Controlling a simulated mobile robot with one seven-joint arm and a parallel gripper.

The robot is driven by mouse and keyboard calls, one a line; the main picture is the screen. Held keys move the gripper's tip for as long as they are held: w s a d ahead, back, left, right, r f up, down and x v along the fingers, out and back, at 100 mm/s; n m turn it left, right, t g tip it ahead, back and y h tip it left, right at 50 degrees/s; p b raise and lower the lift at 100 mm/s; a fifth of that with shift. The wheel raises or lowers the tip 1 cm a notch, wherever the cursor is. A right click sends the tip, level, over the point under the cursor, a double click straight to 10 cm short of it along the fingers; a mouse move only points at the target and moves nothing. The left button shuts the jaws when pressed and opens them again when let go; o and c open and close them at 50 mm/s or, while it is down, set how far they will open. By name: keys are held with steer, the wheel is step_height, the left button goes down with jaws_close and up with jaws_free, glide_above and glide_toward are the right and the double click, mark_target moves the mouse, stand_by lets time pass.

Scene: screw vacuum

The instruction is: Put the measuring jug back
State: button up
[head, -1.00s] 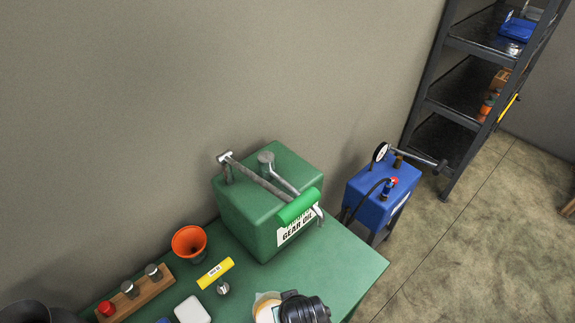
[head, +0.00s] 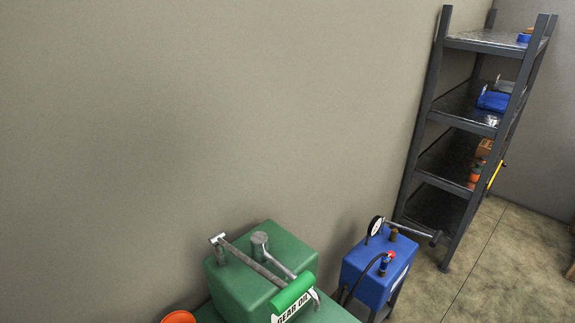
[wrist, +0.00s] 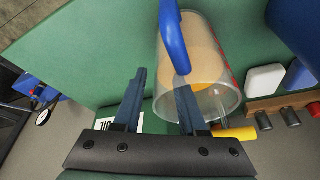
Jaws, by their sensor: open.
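The measuring jug (wrist: 207,62) is a clear vessel with a blue handle, red markings and a tan area showing through it. It shows in the wrist view, over the green bench top (wrist: 110,62); the head view does not include it. My gripper (wrist: 161,79) is open, with its two blue-grey fingers spread. The blue handle (wrist: 172,36) appears just beyond the fingertips, and the right finger overlaps the jug's wall in the picture. I cannot tell whether the finger touches it. Nothing is held between the fingers.
A green gear oil can (head: 262,262) stands against the wall on the bench. A blue pump unit (head: 376,270) is right of it, near a dark shelf rack (head: 470,120). A white block (wrist: 265,79), wooden rack (wrist: 285,108) and yellow cylinder (wrist: 235,133) lie near the jug.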

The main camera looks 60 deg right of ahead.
steer(key=v, duration=1.1)
steer(key=shift+r, duration=0.3)
steer(key=shift+a, duration=0.1)
steer(key=w+r+n+t+h, duration=0.25)
steer(key=w+r+t, duration=0.45)
steer(key=w+r, duration=1.05)
steer(key=w+a+r+n+t, duration=0.1)
steer(key=w+a+r+t, duration=0.2)
steer(key=r, duration=0.5)
steer(key=w+a+r+n+t, duration=0.1)
steer(key=w+a+r+t, duration=0.1)
steer(key=r, duration=0.6)
steer(key=s+a+r+n+t+y, duration=0.1)
steer(key=a+r+t, duration=0.3)
steer(key=r, duration=0.6)
steer(key=s+a+r+n+t+y, duration=0.1)
steer(key=s+a+r+t, duration=0.3)
steer(key=r, duration=0.6)
steer(key=s+a+r+n+t+y, duration=0.1)
steer(key=s+a+r+t+y, duration=0.1)
steer(key=a+r, duration=0.6)
step_height(320, 180, up, 2)
steer(key=shift+s+r+t+y, duration=0.2)
steer(key=shift+s+t+y, duration=0.3)
steer(key=shift+t, duration=0.5)
steer(key=shift+w+a+n, duration=0.1)
steer(key=shift+n, duration=0.15)
